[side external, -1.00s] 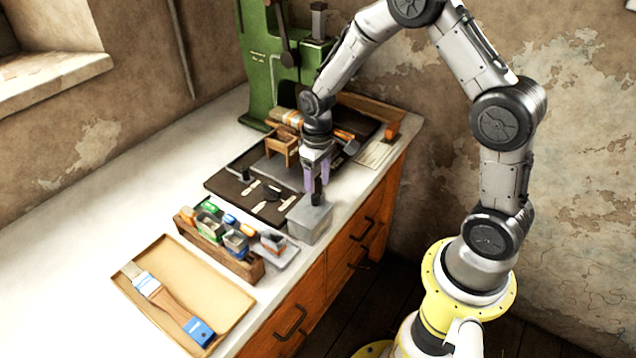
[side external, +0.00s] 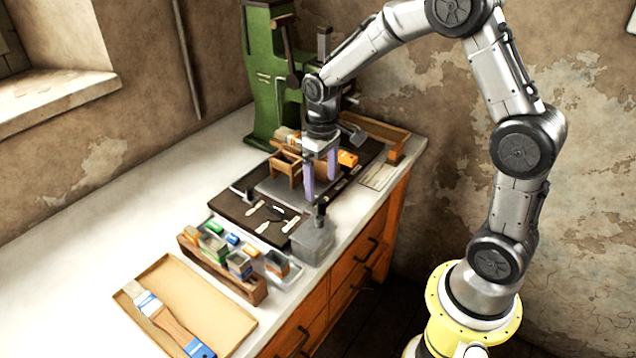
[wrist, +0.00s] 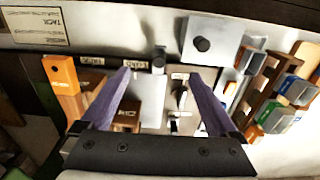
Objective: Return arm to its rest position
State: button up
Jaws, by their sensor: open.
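My gripper (side external: 321,187) has two purple fingers that stand apart with nothing between them. It hangs above the dark mat (side external: 240,212), behind the grey block with a black knob (side external: 313,240). In the wrist view the open fingers (wrist: 159,74) point toward the mat, and the grey block (wrist: 226,35) with its round black knob lies beyond the right finger. The gripper touches nothing that I can make out. My arm is still bent out over the bench.
A green press (side external: 268,90) stands at the back. A small wooden stand (side external: 288,165) is close left of the fingers. A wooden rack of small containers (side external: 225,265) and a tan tray with a brush (side external: 215,295) are in front. The left bench top (side external: 90,235) is clear.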

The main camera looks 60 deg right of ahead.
jog(key=s+a+r+t, duration=0.2)
jog(key=s+r, duration=0.2)
jog(key=r, duration=0.4)
jog(key=s+a+r+t, duration=0.2)
jog(key=s+r+t, duration=0.15)
jog(key=r, duration=0.45)
jog(key=s+a+f, duration=0.1)
jog(key=s, duration=1.3)
jog(key=shift+a, duration=0.2)
